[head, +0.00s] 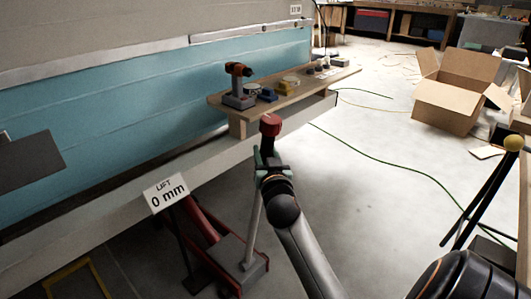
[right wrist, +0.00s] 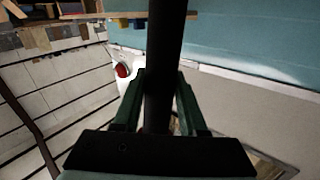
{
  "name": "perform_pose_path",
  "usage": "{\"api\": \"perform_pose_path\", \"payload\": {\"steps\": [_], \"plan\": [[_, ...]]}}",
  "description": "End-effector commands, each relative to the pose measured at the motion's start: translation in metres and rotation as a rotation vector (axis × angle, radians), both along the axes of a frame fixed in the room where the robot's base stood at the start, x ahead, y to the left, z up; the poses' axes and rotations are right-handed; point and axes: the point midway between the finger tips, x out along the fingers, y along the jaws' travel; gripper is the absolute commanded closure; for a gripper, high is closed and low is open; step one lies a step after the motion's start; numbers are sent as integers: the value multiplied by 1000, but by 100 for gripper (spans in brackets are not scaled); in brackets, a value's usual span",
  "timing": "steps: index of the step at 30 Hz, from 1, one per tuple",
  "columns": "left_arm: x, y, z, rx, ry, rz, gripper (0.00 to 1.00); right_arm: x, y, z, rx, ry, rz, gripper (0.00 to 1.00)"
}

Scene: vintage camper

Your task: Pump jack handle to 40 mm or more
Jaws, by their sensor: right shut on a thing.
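The jack has red arms (head: 203,226) and a grey base block (head: 240,262) on the floor beside the camper. Its handle (head: 252,222) is a thin grey rod that rises steeply from the base to a red knob (head: 270,124). My right gripper (head: 267,163) is shut on the handle a little below the knob. In the right wrist view the handle (right wrist: 165,60) looks like a dark bar between the green fingers (right wrist: 158,100). A white sign (head: 166,193) reads "LIFT 0 mm". My left gripper is not in view.
The teal camper side (head: 120,130) runs along the left. A wooden shelf (head: 300,91) with a red-black drill (head: 239,85) and small items is close behind the knob. A cardboard box (head: 448,103) and a green cable (head: 390,166) lie on open floor at right.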

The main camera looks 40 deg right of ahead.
Motion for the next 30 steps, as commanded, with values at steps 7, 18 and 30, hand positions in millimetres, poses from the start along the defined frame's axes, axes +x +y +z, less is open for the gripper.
{"api": "perform_pose_path", "payload": {"steps": [7,18,30], "plan": [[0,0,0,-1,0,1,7,0,0,0,0,0,0,100],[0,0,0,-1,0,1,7,0,0,0,-1,-1,0,100],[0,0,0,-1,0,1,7,0,0,0,0,-1,0,100]]}}
